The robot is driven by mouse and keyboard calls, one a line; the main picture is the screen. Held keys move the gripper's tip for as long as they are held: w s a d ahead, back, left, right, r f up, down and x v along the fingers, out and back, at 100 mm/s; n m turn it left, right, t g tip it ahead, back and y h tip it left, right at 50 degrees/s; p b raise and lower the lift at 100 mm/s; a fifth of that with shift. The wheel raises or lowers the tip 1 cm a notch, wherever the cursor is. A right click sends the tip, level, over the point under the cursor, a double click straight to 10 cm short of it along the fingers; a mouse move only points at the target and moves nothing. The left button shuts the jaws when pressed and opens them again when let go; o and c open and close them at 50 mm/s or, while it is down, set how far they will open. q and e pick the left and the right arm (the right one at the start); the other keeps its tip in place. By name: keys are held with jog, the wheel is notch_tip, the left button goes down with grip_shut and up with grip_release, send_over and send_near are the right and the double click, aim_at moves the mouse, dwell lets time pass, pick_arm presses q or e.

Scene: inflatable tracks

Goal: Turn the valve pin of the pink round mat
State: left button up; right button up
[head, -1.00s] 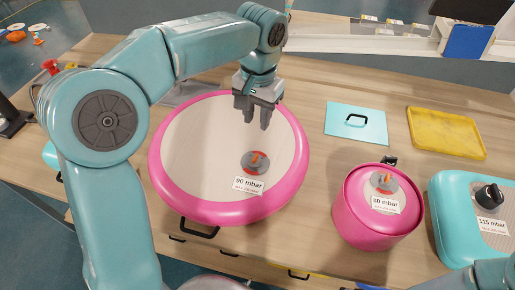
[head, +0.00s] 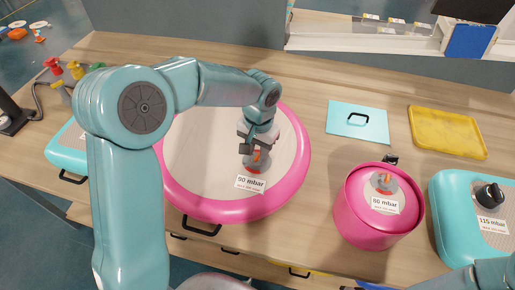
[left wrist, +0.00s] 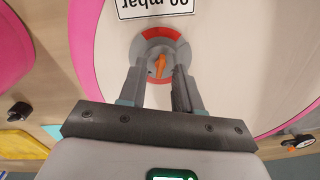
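The pink round mat (head: 292,185) lies on the wooden table with a beige top and a 90 mbar label (head: 251,183). Its valve (head: 258,166) is a grey and red disc just above the label, partly hidden by my left gripper in the head view. My left gripper (head: 255,151) points down just over the valve. In the left wrist view the fingers (left wrist: 159,78) are apart, with the orange valve pin (left wrist: 158,66) seen in the gap near the fingertips. I cannot tell whether they touch it. My right gripper is out of view.
A pink cylinder (head: 365,222) with an 80 mbar label stands right of the mat. A teal inflatable (head: 455,225) with a black knob sits farther right. A teal panel (head: 357,122) and a yellow tray (head: 447,132) lie behind them.

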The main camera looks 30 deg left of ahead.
pick_arm(q)
grip_shut()
jog(key=shift+m, duration=0.4)
jog(key=m, duration=0.2)
jog(key=shift+m, duration=0.4)
jog(key=m, duration=0.3)
jog(key=shift+m, duration=0.4)
jog(key=m+p, duration=0.1)
jog(key=m, duration=0.5)
jog(key=shift+m, duration=0.4)
jog(key=shift+o, duration=0.3)
grip_release()
